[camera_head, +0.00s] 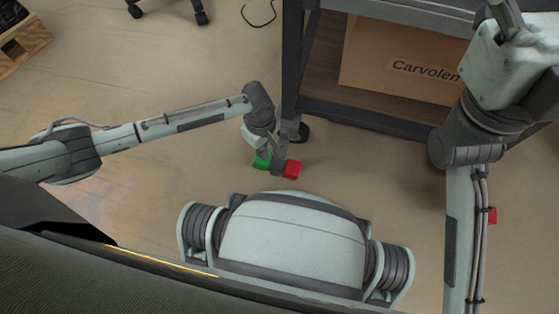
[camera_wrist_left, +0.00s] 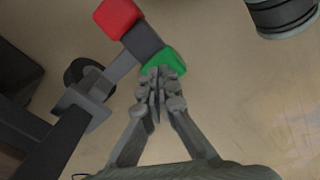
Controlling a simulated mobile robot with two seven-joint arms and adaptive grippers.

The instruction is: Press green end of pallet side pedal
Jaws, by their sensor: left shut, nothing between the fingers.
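The pedal under the cart has a green end (camera_head: 260,162), a dark grey middle and a red end (camera_head: 293,169). In the left wrist view the green end (camera_wrist_left: 163,60) is right at my left fingertips, and the red end (camera_wrist_left: 117,17) is at upper left. My left gripper (camera_wrist_left: 158,82) is shut and empty, its fingertips overlapping the near edge of the green end. Whether they touch it or hover just above, I cannot tell. In the head view the left gripper (camera_head: 263,151) points down over the green end and partly hides it. My right gripper is out of view.
The dark cart (camera_head: 370,120) holds a cardboard box (camera_head: 400,65) on its shelf. A caster (camera_head: 300,131) stands by the pedal. Another red piece (camera_head: 492,215) shows behind my right arm. A wooden pallet (camera_head: 22,45) is at far left. The floor left of the pedal is clear.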

